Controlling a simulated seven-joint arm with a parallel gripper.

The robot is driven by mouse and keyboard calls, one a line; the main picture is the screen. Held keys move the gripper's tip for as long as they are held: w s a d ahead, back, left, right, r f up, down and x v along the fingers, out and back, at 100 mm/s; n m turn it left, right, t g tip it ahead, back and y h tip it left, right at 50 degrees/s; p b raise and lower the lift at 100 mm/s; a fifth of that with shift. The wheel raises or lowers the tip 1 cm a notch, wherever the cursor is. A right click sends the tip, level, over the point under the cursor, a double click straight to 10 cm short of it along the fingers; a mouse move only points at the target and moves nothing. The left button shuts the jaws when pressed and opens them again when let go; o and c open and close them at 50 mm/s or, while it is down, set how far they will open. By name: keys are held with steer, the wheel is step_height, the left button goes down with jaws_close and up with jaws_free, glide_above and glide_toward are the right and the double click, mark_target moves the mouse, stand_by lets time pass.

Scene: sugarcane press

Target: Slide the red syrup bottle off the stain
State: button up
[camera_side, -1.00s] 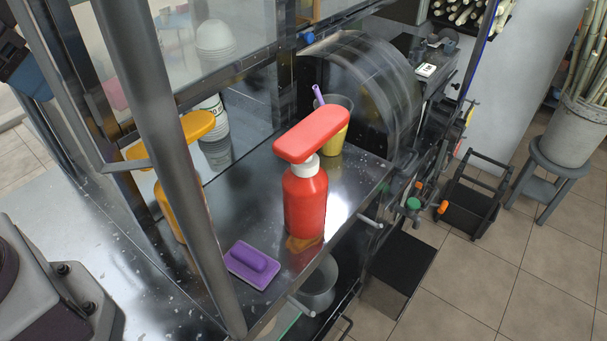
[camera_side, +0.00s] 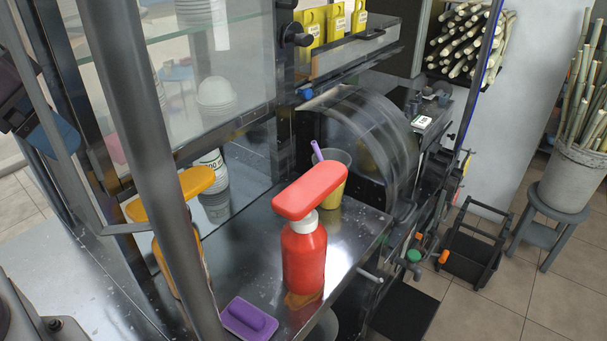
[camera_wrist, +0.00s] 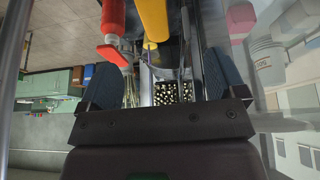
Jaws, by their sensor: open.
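The red syrup bottle (camera_side: 304,258) stands upright on the metal counter, with a white collar and a wide red pump head. An orange-brown stain (camera_side: 302,299) shows at its base, and the bottle hides part of it. My gripper (camera_wrist: 163,66) is open and empty, with its two blue-padded fingers apart. In the side view part of it shows at the far left, well away from the bottle. In the wrist view the red bottle (camera_wrist: 112,16) appears upside down at the upper left, beyond the fingers.
A purple sponge-like block (camera_side: 249,318) lies left of the bottle's base. An orange bottle (camera_side: 190,240) stands behind the metal post (camera_side: 165,130). A yellow cup (camera_side: 331,185) with a purple straw stands behind the red bottle. The press drum (camera_side: 370,140) is at the back.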

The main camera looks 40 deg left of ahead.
steer(key=w+d+r+n+g, duration=0.1)
steer(key=w+d+r+g, duration=0.1)
steer(key=w+d, duration=0.15)
steer(key=m+g, duration=0.2)
steer(key=g, duration=0.1)
glide_above(302, 190)
step_height(302, 190, down, 7)
steer(key=shift+d+f, duration=0.25)
step_height(302, 190, down, 13)
steer(key=shift+r, duration=0.1)
steer(key=shift+c, duration=0.2)
jaws_close()
steer(key=shift+a, duration=0.2)
